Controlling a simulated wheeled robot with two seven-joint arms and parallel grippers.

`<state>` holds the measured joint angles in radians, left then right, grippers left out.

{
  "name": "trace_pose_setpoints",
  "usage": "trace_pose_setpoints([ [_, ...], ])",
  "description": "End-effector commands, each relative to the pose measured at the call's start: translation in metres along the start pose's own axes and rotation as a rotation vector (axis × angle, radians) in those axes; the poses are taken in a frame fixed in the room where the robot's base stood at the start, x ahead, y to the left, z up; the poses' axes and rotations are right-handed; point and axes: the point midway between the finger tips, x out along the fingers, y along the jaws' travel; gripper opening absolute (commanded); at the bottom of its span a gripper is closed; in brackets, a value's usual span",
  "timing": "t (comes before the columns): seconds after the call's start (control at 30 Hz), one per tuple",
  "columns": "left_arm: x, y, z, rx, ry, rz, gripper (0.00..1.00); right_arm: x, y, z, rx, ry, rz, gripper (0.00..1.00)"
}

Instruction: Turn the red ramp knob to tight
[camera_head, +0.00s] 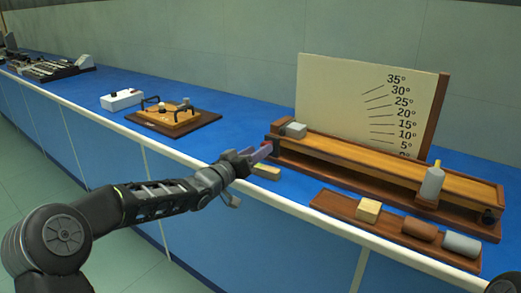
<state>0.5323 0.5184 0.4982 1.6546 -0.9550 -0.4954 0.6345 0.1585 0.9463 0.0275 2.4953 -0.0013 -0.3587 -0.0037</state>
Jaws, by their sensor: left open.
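The wooden ramp (385,168) lies almost flat along the right part of the blue bench, with an angle board (345,100) marked in degrees behind it. A small red patch at the ramp's left end, beside my fingertips, looks like the red knob (269,146); it is small and partly covered, so its setting cannot be read. My left gripper (262,153) reaches in from the left with its jaws open, pointing at that end. Whether the fingers touch the knob or stand around it cannot be told. My right gripper is not in view.
A grey block (294,130) sits at the ramp's left end, and a grey bottle-like piece (432,182) stands near its right end. A front tray (335,204) holds a block and two cylinders. A yellowish block (266,172) lies below my gripper. A wooden apparatus (172,115) stands further left.

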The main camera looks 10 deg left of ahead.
Motion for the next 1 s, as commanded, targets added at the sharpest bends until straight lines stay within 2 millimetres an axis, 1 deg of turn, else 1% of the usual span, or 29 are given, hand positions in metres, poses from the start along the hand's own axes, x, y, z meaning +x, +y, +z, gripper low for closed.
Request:
trace_pose_setpoints([
  [0.03,0.008,0.001,0.0,-0.001,0.0,0.002,0.52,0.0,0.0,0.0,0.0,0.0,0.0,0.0],
  [0.1,0.015,0.0,0.0,0.0,0.001,0.002,0.52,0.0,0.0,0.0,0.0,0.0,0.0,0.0],
  [0.2,0.021,0.0,0.0,0.001,-0.001,0.001,0.52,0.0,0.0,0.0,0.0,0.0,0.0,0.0],
  [0.47,0.023,0.0,0.0,0.002,-0.001,0.0,0.52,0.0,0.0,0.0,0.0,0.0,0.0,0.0],
  [0.57,0.023,0.0,0.0,0.002,-0.001,0.0,0.45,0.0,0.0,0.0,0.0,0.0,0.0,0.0],
  [1.0,0.022,0.0,0.0,0.001,-0.001,0.0,0.09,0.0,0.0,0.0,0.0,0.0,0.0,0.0],
])
